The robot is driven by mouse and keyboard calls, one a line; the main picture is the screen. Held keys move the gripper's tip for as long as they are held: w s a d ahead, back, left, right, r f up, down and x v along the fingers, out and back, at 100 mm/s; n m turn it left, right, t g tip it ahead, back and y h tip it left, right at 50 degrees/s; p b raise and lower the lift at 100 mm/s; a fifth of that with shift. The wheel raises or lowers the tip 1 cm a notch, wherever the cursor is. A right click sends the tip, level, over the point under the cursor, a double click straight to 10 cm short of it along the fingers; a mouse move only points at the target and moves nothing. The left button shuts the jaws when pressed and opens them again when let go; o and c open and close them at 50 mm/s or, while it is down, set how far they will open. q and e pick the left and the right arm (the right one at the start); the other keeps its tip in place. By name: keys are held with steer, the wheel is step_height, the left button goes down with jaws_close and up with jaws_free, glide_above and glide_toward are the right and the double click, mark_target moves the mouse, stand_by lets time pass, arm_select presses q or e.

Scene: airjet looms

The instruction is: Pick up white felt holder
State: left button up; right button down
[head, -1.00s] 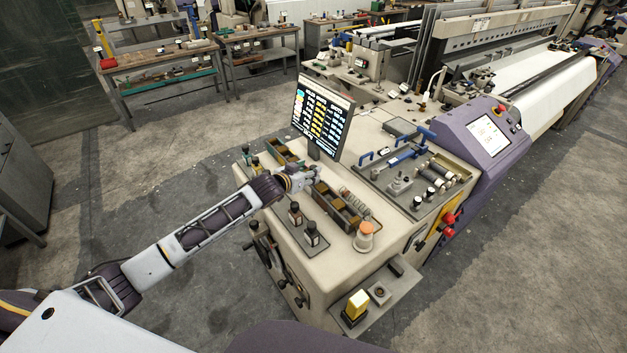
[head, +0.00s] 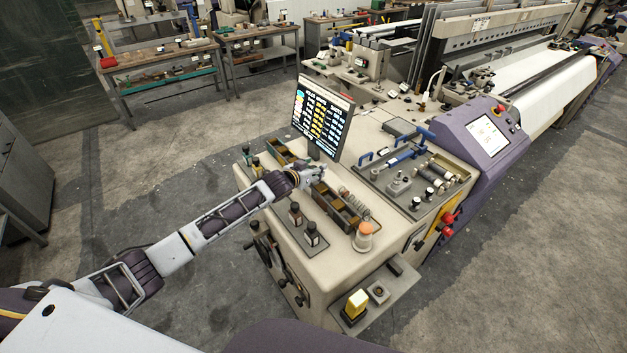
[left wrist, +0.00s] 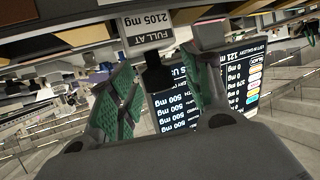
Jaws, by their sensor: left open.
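My left gripper (head: 316,172) is over the beige machine top, just in front of the screen's base and at the rear end of a long compartmented tray (head: 345,211). In the left wrist view its two green-padded fingers (left wrist: 160,92) are open and apart. A narrow black piece (left wrist: 158,72) shows between them, below a white label reading "FULL AT 2105 mg" (left wrist: 148,28). A small pale block (left wrist: 208,35) is beside the label, close to the right finger. I cannot tell surely which thing is the white felt holder. My right gripper is not in view.
The screen (head: 321,118) stands right behind my left gripper. Dark-capped bottles (head: 312,234) and an orange-topped jar (head: 363,236) stand near the front. A panel with blue-handled tools (head: 405,157) is to the right. The floor to the left is clear.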

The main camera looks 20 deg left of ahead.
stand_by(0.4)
arm_select(q)
jaws_close()
